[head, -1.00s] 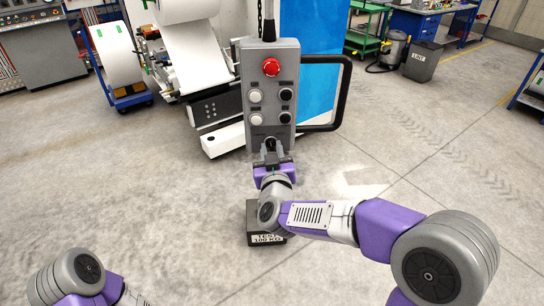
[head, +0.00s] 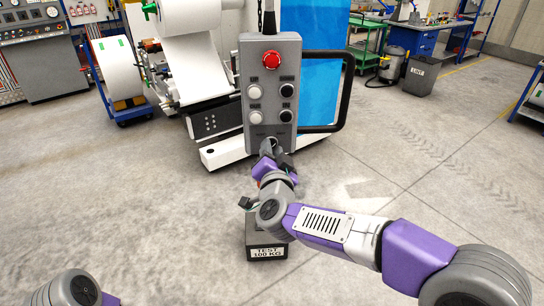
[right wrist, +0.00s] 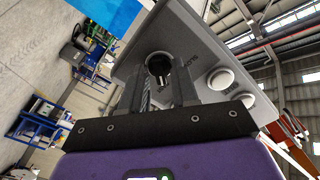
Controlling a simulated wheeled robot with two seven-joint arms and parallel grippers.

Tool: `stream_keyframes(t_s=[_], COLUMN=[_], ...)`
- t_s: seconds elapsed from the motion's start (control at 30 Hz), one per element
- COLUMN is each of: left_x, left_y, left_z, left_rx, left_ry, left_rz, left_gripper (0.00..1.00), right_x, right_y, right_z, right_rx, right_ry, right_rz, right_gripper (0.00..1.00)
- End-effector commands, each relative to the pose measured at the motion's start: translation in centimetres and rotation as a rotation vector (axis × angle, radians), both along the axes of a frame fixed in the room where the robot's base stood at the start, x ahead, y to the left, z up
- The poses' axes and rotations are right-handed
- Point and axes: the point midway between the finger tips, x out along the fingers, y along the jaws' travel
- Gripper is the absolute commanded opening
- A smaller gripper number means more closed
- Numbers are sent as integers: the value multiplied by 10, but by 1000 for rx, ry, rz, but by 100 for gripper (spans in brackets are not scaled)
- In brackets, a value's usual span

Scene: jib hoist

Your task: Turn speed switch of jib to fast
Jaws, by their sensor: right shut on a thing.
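My right gripper (head: 271,152) is at this knob. In the right wrist view the fingers stand on either side of the switch (right wrist: 158,66), and the gripper is shut on it. The gripper is rolled relative to the pendant. My left gripper is out of view.
A black tubular handle (head: 346,92) sticks out right of the pendant. A dark test weight (head: 267,252) marked 100 KG sits on the floor below my right wrist. Machine rolls (head: 188,60) stand behind.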

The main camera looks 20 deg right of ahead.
Motion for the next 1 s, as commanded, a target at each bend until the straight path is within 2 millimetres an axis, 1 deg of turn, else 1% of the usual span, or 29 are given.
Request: stream_keyframes(t_s=[0.1,0.3,0.77,0.8,0.87,1.0], left_x=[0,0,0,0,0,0], left_y=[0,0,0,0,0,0], left_z=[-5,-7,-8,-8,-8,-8], left_rx=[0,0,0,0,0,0], left_ry=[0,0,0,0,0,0], left_rz=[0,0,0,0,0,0], left_gripper=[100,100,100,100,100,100], right_x=[0,0,0,0,0,0], right_y=[0,0,0,0,0,0], right_z=[-1,0,0,0,0,0], right_rx=[50,96,109,108,108,108], right_ry=[-10,-18,-21,-20,-20,-20], right_rz=[-1,0,0,0,0,0], right_gripper=[0,0,0,31,39,39])
